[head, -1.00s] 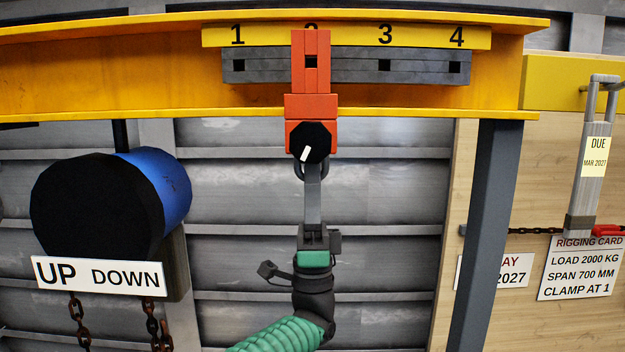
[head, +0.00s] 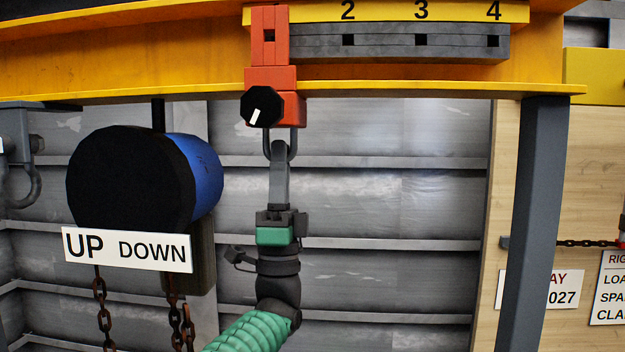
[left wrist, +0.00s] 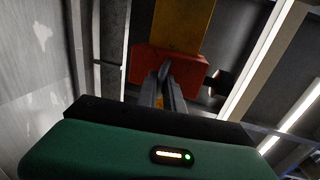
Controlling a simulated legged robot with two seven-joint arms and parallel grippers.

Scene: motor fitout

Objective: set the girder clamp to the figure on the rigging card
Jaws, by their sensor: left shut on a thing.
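The red girder clamp (head: 270,75) hangs on the yellow girder (head: 150,65) and covers the place left of 2 on the number strip (head: 385,11); figures 2, 3 and 4 show. The clamp's black knob (head: 262,107) has a white mark pointing down and slightly left. My left gripper (head: 280,148) is shut on the grey shackle below the clamp. In the left wrist view the fingers (left wrist: 165,76) reach up to the red clamp body (left wrist: 188,69). The rigging card (head: 609,290) is cut off at the right edge. My right gripper is not in view.
A grey bar with square holes (head: 462,42) runs under the figures. A black and blue hoist (head: 130,180) with an UP DOWN sign (head: 127,250) and chains hangs at left. A grey post (head: 540,200) stands at right. Space below the girder between them is clear.

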